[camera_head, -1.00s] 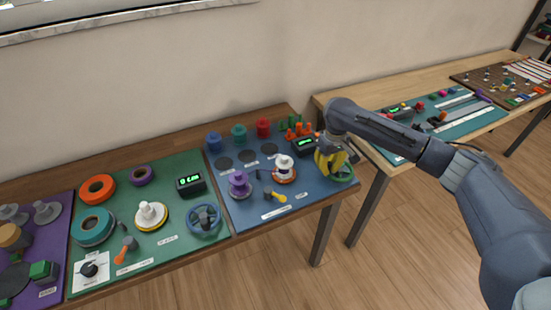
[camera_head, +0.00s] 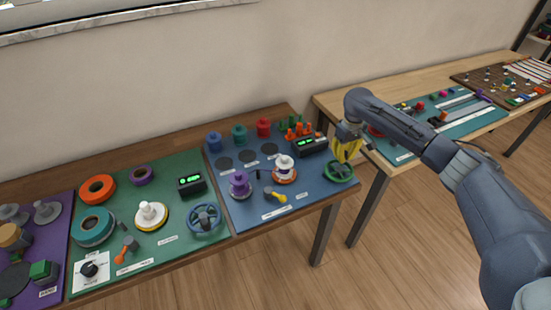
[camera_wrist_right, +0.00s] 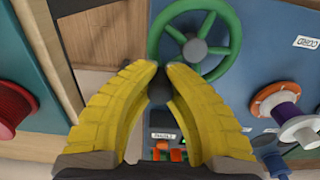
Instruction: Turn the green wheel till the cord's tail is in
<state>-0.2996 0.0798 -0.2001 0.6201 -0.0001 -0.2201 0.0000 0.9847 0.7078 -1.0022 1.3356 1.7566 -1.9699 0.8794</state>
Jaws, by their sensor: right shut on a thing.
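The green wheel (camera_head: 338,171) with its dark hub lies at the right end of the blue board; it also shows at the top of the right wrist view (camera_wrist_right: 194,48). My right gripper (camera_head: 346,157) is at the wheel's far edge. In the right wrist view its yellow fingers (camera_wrist_right: 160,80) are closed around a dark knob (camera_wrist_right: 159,89) at the wheel's rim. A white spool (camera_head: 284,162) on an orange base stands left of the wheel, and a purple spool (camera_head: 240,184) further left. I cannot make out the cord or its tail. My left gripper is not in view.
A black counter (camera_head: 311,146) with green digits and several orange pegs (camera_head: 297,131) stand behind the wheel. A yellow-handled lever (camera_head: 276,196) lies near the front. The board with the blue wheel (camera_head: 204,217) is to the left. Another table stands right, across a gap.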

